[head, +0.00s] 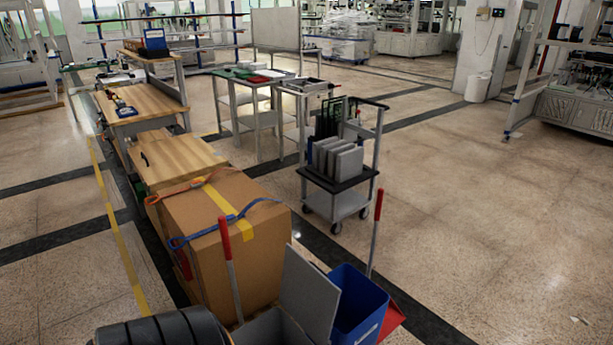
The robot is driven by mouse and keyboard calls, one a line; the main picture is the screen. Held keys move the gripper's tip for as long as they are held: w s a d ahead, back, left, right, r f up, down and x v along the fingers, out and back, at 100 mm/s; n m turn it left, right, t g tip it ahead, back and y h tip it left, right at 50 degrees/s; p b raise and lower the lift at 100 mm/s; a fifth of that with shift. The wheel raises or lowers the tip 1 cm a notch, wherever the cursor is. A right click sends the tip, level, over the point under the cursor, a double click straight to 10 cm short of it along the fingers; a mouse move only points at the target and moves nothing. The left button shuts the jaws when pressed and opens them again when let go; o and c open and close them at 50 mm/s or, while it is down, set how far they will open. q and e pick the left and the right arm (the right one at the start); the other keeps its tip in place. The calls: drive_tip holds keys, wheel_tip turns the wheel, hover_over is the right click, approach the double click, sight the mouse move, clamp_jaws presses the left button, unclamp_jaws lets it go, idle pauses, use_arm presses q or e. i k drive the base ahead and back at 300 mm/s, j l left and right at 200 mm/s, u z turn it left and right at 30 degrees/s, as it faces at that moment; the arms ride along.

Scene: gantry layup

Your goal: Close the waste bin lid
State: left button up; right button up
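A grey waste bin (268,330) stands at the bottom edge of the head view, partly cut off. Its flat grey lid (311,292) is open and stands up steeply on the right side of the bin, leaning a little. The dark inside of the bin shows to the left of the lid. Neither of my grippers is in view.
A blue bin (358,304) stands right of the lid, with a red dustpan (393,317) beside it. Red-handled poles (231,270) (374,240) rise nearby. A large cardboard box (200,255) is behind. Black ribbed rounds (165,330) sit left.

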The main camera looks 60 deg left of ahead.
sight(308, 293)
drive_tip(key=i+u, duration=0.3)
drive_tip(key=u, duration=0.15)
drive_tip(key=i+l+u, duration=0.2)
drive_tip(key=u, duration=0.25)
drive_tip(key=i+l+u, duration=0.25)
drive_tip(key=u, duration=0.2)
drive_tip(key=i+l+u, duration=0.35)
drive_tip(key=u, duration=0.15)
drive_tip(key=i+l+u, duration=0.15)
drive_tip(key=l+u, duration=0.3)
